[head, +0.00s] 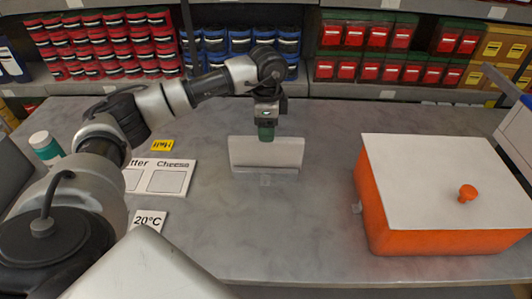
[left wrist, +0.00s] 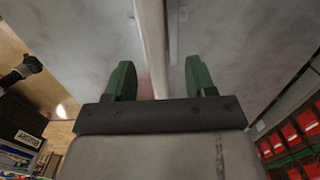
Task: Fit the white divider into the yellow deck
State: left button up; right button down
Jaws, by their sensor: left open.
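The white divider (head: 265,152) stands on the grey table near the middle in the head view, a thin flat panel that looks upright. My left gripper (head: 266,133) points down at its top edge. In the left wrist view the green fingers (left wrist: 157,80) are open, one on each side of the divider's pale edge (left wrist: 152,40), with a gap visible on both sides. I cannot make out a yellow deck in either view. My right gripper is not in view.
A large orange box (head: 430,240) with a white lid (head: 440,180) and orange knob stands at the right. Shelves of red and blue bins line the back.

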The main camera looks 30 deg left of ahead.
aim_at(266, 144)
pick_arm(q)
jog(key=f, duration=0.2)
jog(key=f+p, duration=0.2)
jog(key=f, duration=0.1)
jog(key=shift+s+f, duration=0.3)
jog(key=shift+f, duration=0.15)
grip_shut()
